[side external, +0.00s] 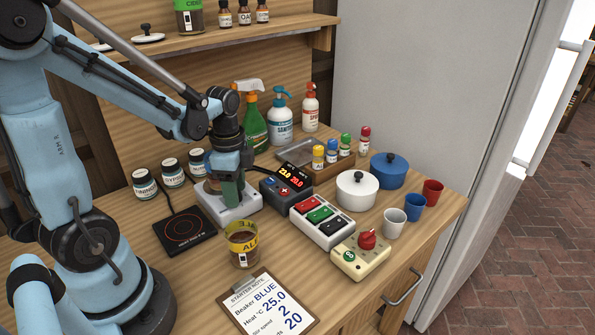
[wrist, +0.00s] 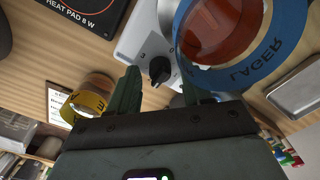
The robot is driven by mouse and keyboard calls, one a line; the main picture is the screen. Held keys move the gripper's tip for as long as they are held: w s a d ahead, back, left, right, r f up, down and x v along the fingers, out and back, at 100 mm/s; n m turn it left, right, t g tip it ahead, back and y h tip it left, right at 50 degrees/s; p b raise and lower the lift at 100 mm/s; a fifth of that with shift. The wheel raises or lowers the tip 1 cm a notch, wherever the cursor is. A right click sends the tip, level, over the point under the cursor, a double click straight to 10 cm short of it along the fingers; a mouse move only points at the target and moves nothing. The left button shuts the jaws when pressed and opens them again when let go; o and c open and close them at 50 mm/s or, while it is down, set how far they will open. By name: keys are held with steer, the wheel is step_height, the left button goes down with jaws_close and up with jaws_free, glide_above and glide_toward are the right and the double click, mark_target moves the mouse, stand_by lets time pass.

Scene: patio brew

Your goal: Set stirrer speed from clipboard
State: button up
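The clipboard (side external: 262,304) lies at the front of the bench; its note reads Beaker BLUE, Heat °C 25.0, stir speed 2, and 20 on the last line. The white stirrer (side external: 236,208) stands behind it, partly hidden by my gripper (side external: 232,190). In the wrist view, the stirrer's black knob (wrist: 159,70) lies just beyond and between my fingertips (wrist: 163,88). The fingers are apart with nothing between them; I cannot tell contact with the knob. A blue-banded LAGER beaker (wrist: 262,62) stands on the stirrer. The knob's exact setting is unclear.
A yellow-banded ALE beaker (side external: 242,252) and a black heat pad (side external: 184,232) stand close by. The controller (side external: 288,186) shows 23.0 and 20.0. A button box (side external: 321,221), timer with red knob (side external: 360,257), pots and cups fill the right side.

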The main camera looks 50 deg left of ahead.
stand_by(0.3)
step_height(320, 180, up, 12)
stand_by(0.8)
steer(key=w+d+f+n+t, duration=0.1)
steer(key=d+f+n+t, duration=0.2)
steer(key=d+n+t, duration=0.4)
steer(key=d+n, duration=0.2)
steer(key=d, duration=0.1)
steer(key=shift+d, duration=0.2)
steer(key=shift+f, duration=0.1)
stand_by(0.7)
